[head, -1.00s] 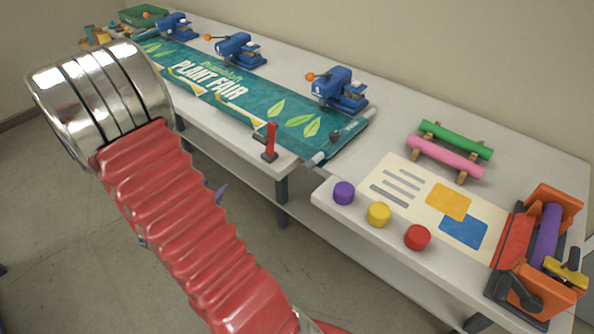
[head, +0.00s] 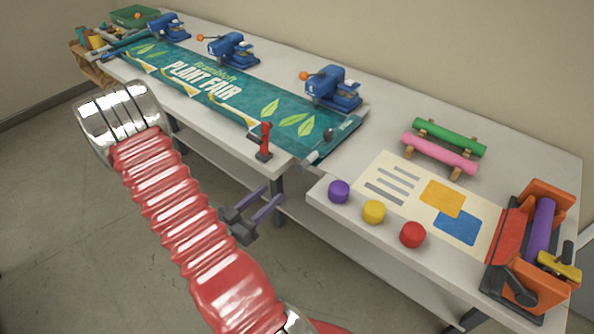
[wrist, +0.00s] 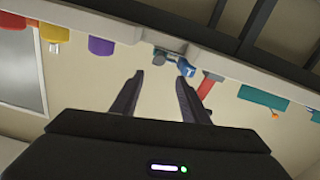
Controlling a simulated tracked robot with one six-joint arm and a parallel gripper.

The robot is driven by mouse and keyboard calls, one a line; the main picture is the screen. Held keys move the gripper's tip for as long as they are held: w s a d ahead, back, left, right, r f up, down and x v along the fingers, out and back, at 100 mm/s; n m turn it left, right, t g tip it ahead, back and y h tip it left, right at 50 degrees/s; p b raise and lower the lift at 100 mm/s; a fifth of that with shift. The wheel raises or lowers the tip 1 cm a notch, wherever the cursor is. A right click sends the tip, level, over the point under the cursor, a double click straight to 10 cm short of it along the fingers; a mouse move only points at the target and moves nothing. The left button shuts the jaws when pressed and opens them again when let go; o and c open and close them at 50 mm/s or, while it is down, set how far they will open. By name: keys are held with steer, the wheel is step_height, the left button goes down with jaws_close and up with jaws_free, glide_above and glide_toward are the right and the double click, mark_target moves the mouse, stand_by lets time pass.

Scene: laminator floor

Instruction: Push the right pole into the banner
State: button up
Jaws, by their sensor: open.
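The teal "Plant Fair" banner (head: 225,84) lies along the left table. At its right end a pole (head: 311,157) runs along the hem, and its pale grey front end sticks out past the banner at the table's front edge. How deep the pole sits inside the hem is hidden. My gripper (head: 273,193) is open and empty, below and to the left of that pole end, in front of the table and apart from it. In the wrist view the open fingers (wrist: 159,78) point toward the table edge, with a small grey piece beyond them that I cannot identify clearly.
A red clamp (head: 265,142) stands on the front edge left of the pole. Blue presses (head: 331,88) line the banner's back edge. Purple, yellow and red (head: 412,234) knobs sit on the right table's front edge. The floor in front is clear.

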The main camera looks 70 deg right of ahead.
mark_target(300, 168)
steer(key=shift+s+d, duration=0.1)
steer(key=shift+d, duration=0.05)
steer(key=shift+x, duration=6.75)
steer(key=shift+c, duration=0.2)
jaws_close()
